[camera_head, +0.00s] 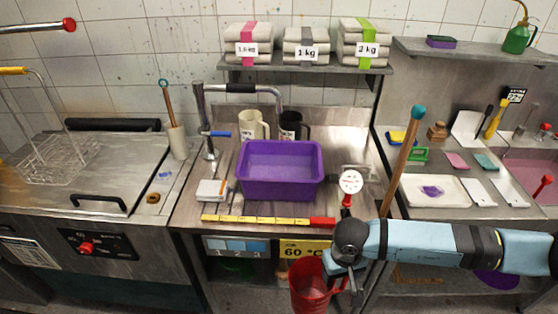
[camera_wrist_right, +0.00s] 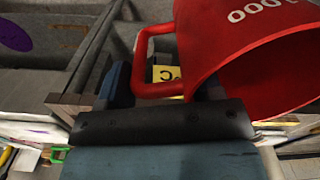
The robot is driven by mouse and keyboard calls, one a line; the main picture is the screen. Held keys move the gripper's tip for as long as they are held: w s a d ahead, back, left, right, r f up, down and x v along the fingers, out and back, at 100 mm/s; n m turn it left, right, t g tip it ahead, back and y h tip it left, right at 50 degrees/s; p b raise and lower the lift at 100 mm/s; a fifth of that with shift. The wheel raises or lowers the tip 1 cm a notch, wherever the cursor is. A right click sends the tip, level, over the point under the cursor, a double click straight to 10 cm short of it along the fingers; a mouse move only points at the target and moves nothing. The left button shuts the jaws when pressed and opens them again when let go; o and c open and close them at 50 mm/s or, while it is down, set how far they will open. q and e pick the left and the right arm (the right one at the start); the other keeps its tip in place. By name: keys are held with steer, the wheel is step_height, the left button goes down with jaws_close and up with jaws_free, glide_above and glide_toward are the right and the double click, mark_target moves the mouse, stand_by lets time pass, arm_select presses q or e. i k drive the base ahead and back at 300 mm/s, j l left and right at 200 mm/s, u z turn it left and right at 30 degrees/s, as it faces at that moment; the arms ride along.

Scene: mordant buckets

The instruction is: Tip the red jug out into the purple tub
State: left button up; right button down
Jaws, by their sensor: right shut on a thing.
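The purple tub (camera_head: 281,188) stands on the steel counter in the middle of the head view. Its inside looks purple, and I cannot tell whether it holds liquid. The red jug (camera_head: 310,287) hangs in front of the counter's edge, below and right of the tub. My right gripper (camera_head: 343,280) is shut on the jug's handle; the red handle (camera_wrist_right: 142,62) shows between the dark fingers in the right wrist view. The jug (camera_wrist_right: 240,45) fills the upper right there, with white digits on its side. Its contents are not visible. My left gripper is not in view.
A round dial thermometer (camera_head: 350,182) and a wooden stick with a teal top (camera_head: 408,145) stand right of the tub. A tap (camera_head: 207,120) rises behind it at left. A yellow and red strip (camera_head: 265,220) lies along the front edge. Mugs stand behind the tub.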

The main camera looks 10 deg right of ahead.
mark_target(270, 170)
steer(key=j+z, duration=0.2)
steer(key=j, duration=0.35)
steer(key=j+z, duration=0.2)
steer(key=j, duration=0.3)
steer(key=k+j+z, duration=0.2)
steer(key=j, duration=0.3)
